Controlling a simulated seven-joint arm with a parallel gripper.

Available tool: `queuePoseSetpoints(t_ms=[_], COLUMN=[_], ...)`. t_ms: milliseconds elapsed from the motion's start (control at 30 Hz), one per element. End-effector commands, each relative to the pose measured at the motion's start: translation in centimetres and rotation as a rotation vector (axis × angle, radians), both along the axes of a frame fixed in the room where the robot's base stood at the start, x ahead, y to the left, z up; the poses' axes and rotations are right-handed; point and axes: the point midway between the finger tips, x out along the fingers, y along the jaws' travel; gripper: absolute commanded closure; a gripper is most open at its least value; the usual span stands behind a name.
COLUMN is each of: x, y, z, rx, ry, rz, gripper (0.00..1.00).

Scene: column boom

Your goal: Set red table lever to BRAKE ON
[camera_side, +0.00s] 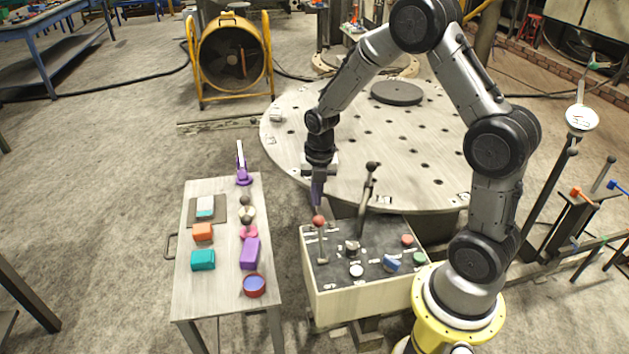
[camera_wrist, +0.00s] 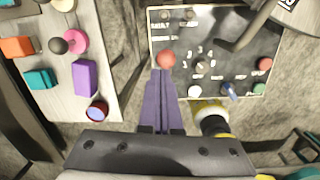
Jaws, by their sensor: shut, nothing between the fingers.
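The red ball-topped lever (camera_side: 318,221) stands at the left side of the control box's dark panel (camera_side: 380,232). In the wrist view its red ball (camera_wrist: 166,59) sits just beyond my fingertips, and its stem is mostly hidden. The small panel labels around it are too blurred to read surely. My gripper (camera_side: 317,206), with purple fingers, points down at the ball from above. In the wrist view the fingers of my gripper (camera_wrist: 160,74) lie together with nothing between them. I cannot tell whether they touch the ball.
A taller black-knobbed lever (camera_side: 371,168) rises behind the panel. The panel also carries a rotary knob (camera_side: 351,248), a white button (camera_side: 356,271), a blue switch (camera_side: 391,263), and red and green buttons. A side table (camera_side: 226,310) with several blocks stands left; a large round table lies behind.

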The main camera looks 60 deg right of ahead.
Motion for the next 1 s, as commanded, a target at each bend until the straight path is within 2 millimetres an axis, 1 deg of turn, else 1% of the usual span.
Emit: queuePoseSetpoints(t_ms=[33,100,300,667,767,867,967,1000], x=[0.6,1.2,2.1,2.3,2.5,3.4,3.6,3.3], y=[-0.7,-1.3,-2.4,-2.6,-2.3,-1.6,-0.2,0.6], z=[0.6,1.2,2.3,2.5,2.8,5.1,9.5,11.5], rx=[0.0,0.0,0.002,0.002,-0.001,-0.016,-0.039,-0.046], ry=[-0.003,-0.001,0.001,0.001,-0.005,-0.059,-0.148,-0.185], rz=[-0.003,-0.003,-0.002,0.0,0.008,0.029,0.062,0.074], gripper=[1.0,1.0,1.0,1.0,1.0,1.0,1.0,1.0])
